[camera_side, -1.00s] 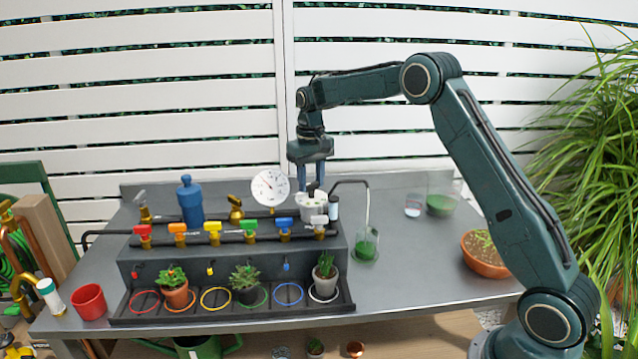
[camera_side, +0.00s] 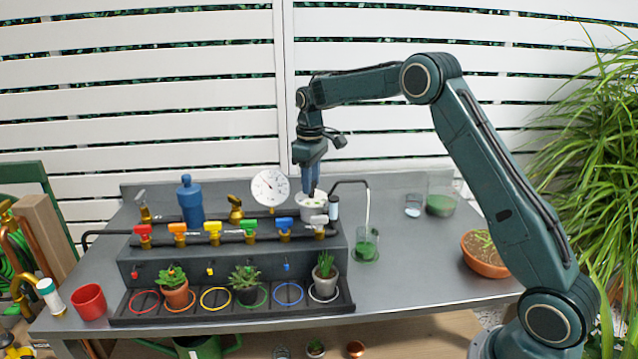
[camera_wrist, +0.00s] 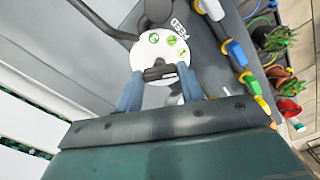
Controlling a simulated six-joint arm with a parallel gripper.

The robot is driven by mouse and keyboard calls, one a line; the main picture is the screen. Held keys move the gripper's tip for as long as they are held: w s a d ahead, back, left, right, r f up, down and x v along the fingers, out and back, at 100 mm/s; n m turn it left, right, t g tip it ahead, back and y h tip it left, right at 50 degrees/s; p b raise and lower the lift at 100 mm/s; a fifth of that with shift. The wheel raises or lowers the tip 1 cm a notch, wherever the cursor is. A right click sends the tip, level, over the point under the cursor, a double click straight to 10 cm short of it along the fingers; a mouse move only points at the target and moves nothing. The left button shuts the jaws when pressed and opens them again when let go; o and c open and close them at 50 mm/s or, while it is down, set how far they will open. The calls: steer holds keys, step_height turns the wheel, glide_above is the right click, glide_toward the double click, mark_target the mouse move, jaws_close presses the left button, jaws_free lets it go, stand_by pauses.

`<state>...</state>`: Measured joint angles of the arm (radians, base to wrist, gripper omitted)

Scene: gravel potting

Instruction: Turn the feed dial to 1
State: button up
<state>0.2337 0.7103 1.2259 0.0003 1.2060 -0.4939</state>
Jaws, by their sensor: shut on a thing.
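The feed dial (camera_side: 312,210) is a white round drum at the back right of the dark valve stand. In the wrist view its white face (camera_wrist: 148,50) shows green marks and a dark bar-shaped knob (camera_wrist: 160,73). My gripper (camera_side: 311,190) points down on the dial from above. In the wrist view my gripper (camera_wrist: 160,80) has its blue fingers on either side of the knob and is shut on it. The numbers on the dial are too small to read, so its setting cannot be told.
A white gauge (camera_side: 270,187) stands just left of the dial. Several coloured valves, including a blue one (camera_side: 285,224), line the pipe in front. A thin bent spout (camera_side: 367,205) runs right of the dial to a glass with green contents (camera_side: 366,245). The bench (camera_side: 420,275) is clear front right.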

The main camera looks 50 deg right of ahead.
steer(key=shift+n, duration=0.9)
steer(key=o, duration=1)
steer(key=shift+r, duration=0.15)
step_height(320, 180, up, 14)
steer(key=shift+f, duration=0.25)
